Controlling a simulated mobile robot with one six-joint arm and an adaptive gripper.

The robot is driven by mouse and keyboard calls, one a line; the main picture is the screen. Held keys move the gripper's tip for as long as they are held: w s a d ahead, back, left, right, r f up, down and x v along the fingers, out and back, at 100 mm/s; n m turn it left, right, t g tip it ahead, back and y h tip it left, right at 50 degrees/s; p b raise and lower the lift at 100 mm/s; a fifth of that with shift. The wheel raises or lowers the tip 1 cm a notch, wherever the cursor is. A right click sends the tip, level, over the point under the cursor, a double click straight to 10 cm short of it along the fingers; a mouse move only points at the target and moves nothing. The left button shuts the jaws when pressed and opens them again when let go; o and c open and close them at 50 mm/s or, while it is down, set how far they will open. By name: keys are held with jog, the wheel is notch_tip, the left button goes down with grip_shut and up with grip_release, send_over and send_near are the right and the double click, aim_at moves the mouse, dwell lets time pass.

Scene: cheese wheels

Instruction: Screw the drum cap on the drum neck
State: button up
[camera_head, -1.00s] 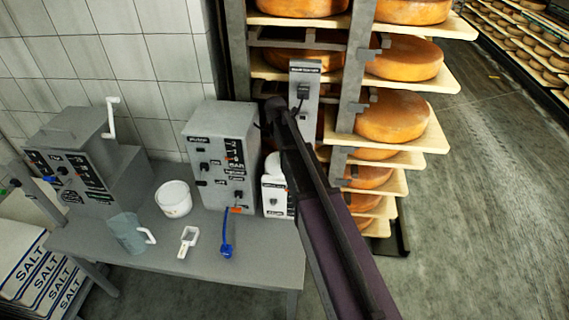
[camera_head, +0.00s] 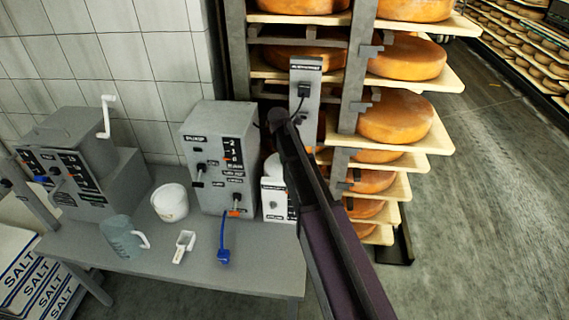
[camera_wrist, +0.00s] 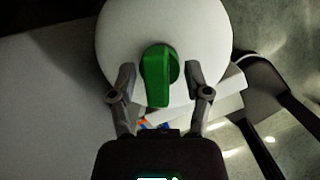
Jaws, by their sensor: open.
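In the wrist view, a green piece (camera_wrist: 158,77) with a round base and a raised flat grip, apparently the drum cap, lies over a round white top (camera_wrist: 205,30), apparently the drum's. My gripper (camera_wrist: 160,74) is open, with one finger on each side of the green piece and a gap to it on both sides. I cannot tell whether a neck is under the green piece. In the head view, part of a rounded white top (camera_head: 274,167) shows beside my arm, above a labelled white box (camera_head: 274,201). My arm hides my gripper there.
A grey control box (camera_head: 213,155) with a blue-ended cable (camera_head: 223,240), a white bucket (camera_head: 170,203), a scoop (camera_head: 184,246) and a clear jug (camera_head: 122,238) are on the grey table (camera_head: 200,275). A cheese rack (camera_head: 400,138) stands behind my arm.

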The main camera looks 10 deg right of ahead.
dwell(0.5)
grip_shut()
jog(key=shift+s+m, duration=0.1)
jog(key=shift+m, duration=0.3)
jog(key=m+g, duration=0.1)
jog(key=m, duration=0.4)
jog(key=shift+h, duration=0.3)
jog(key=m+g, duration=0.1)
jog(key=m, duration=0.5)
jog(key=shift+g, duration=0.4)
jog(key=shift+s, duration=0.1)
